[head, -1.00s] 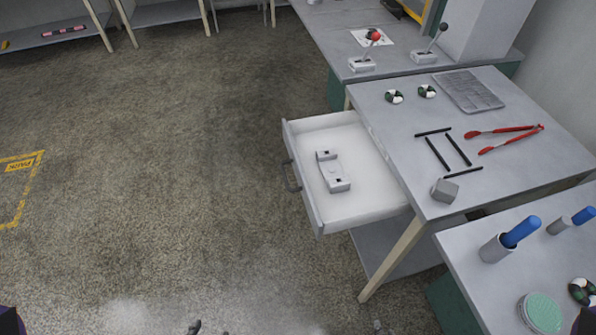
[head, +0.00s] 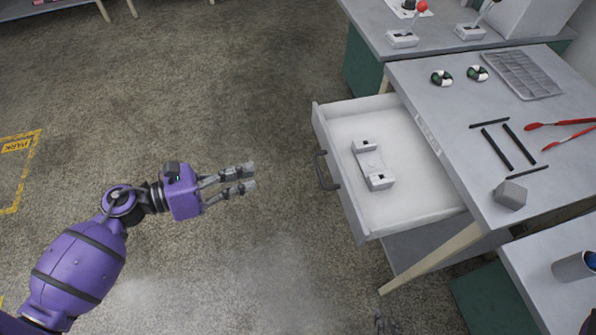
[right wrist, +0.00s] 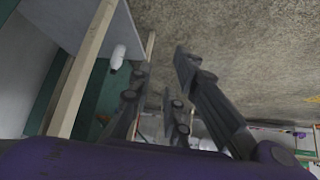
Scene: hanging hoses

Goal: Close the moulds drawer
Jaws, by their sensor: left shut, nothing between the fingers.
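The moulds drawer (head: 343,188) is pulled out from the left side of the grey table in the head view. It is white inside, with a dark handle (head: 325,171) on its front panel. A pale grey mould (head: 372,165) lies in it. My left gripper (head: 250,178) is shut and empty, over the floor to the left of the handle and apart from it, fingers pointing toward the drawer. My right gripper (right wrist: 163,65) is open and empty in the right wrist view; only a small dark part of it (head: 384,325) shows at the bottom edge of the head view.
The table (head: 440,95) carries black bars, red-handled tongs (head: 562,136), a grey block (head: 510,194), two ring-shaped items and a grey tray (head: 522,74). A table leg (head: 432,258) stands below the drawer. Another table is at the lower right. The floor left of the drawer is clear.

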